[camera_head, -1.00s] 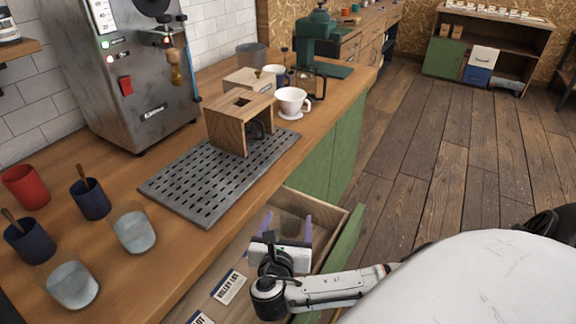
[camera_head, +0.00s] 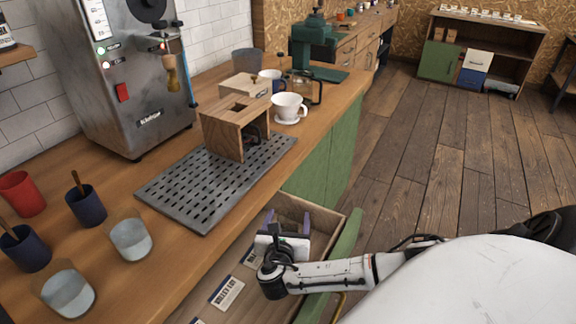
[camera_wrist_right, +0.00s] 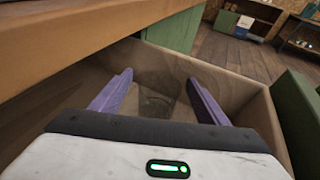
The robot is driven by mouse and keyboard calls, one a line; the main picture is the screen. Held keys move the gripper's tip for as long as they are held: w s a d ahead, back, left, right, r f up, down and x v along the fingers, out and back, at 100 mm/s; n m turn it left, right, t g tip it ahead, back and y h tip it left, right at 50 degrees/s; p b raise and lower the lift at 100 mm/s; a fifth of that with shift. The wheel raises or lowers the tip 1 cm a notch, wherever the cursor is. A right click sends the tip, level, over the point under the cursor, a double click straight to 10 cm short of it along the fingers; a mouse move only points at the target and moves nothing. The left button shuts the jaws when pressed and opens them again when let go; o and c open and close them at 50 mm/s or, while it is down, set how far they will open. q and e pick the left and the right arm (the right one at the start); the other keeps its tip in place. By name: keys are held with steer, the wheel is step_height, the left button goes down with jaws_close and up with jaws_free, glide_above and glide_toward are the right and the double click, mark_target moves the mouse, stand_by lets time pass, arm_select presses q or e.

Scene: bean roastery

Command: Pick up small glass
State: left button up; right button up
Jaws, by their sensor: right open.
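A small clear glass (camera_wrist_right: 157,97) stands inside the open drawer, seen in the right wrist view between and beyond my purple fingers; its outline is faint. My right gripper (camera_head: 288,218) is over the drawer, open, with its fingers spread; it also shows in the right wrist view (camera_wrist_right: 160,80). I cannot tell whether the fingertips are beside the glass or short of it. In the head view the glass is too faint to make out clearly. Two other clear glasses (camera_head: 131,240) (camera_head: 68,293) stand on the counter. My left gripper is not in view.
The open wooden drawer (camera_head: 331,221) has walls close around my right gripper, and labelled packets (camera_head: 226,292) lie in it. The counter edge is at its left. Cups, a slotted tray (camera_head: 215,180) and a wooden stand (camera_head: 222,133) are on the counter.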

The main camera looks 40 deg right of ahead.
steer(key=c, duration=1.2)
steer(key=shift+a+r, duration=0.1)
